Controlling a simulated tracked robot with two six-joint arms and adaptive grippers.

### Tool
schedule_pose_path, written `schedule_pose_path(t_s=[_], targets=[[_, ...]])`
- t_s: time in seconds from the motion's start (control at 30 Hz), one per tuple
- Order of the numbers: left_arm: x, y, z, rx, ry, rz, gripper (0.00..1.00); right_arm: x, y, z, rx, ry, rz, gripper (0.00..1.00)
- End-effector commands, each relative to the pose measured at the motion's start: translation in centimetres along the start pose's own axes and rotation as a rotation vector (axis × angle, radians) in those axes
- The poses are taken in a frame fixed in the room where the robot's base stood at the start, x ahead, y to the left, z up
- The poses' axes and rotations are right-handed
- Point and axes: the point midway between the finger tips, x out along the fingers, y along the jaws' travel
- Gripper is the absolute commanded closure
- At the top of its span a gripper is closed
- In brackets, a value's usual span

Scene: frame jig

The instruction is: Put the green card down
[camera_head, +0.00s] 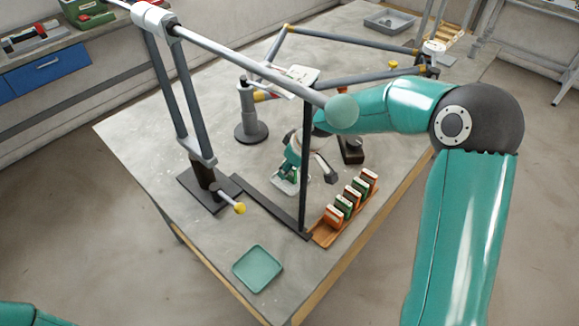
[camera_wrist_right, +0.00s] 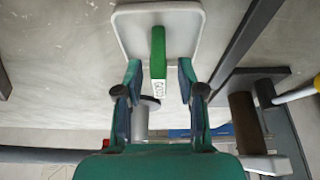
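In the right wrist view the green card (camera_wrist_right: 157,52), with a white printed label on its near end, is on or just above a white tray (camera_wrist_right: 130,34). My right gripper (camera_wrist_right: 158,76) is open, with a finger on each side of the card's near end and gaps visible between. In the head view my right gripper (camera_head: 290,171) is low over the white tray (camera_head: 281,186), left of the card rack; the card there is hard to tell from the teal fingers. My left gripper is out of view.
An orange rack (camera_head: 323,236) holds several orange and green cards (camera_head: 349,199). A dark upright post (camera_head: 305,165) stands just in front of my right gripper. A grey bar frame (camera_head: 240,66) spans above. A green tray (camera_head: 257,268) lies at the table's front corner, with bare tabletop around it.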

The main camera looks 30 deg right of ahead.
Motion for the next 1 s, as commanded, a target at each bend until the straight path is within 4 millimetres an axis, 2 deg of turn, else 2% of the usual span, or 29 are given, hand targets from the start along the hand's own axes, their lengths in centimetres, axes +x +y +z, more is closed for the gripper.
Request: schedule_pose_path(t_s=[0.17,0.4,0.6,0.8,1.0], targets=[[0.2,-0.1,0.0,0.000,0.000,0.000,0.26,-2.2,0.1,-0.1,0.000,0.004,0.003,0.61],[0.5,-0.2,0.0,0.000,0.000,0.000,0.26,-7.1,0.1,-0.1,0.001,0.007,0.004,0.61],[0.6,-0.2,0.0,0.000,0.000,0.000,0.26,-10.4,0.1,-0.1,0.000,0.004,0.002,0.61],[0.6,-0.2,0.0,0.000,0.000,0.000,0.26,-11.9,0.1,0.0,0.001,0.001,0.001,0.61],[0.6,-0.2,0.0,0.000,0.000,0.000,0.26,-12.0,0.1,0.1,0.001,0.001,0.001,0.61]])
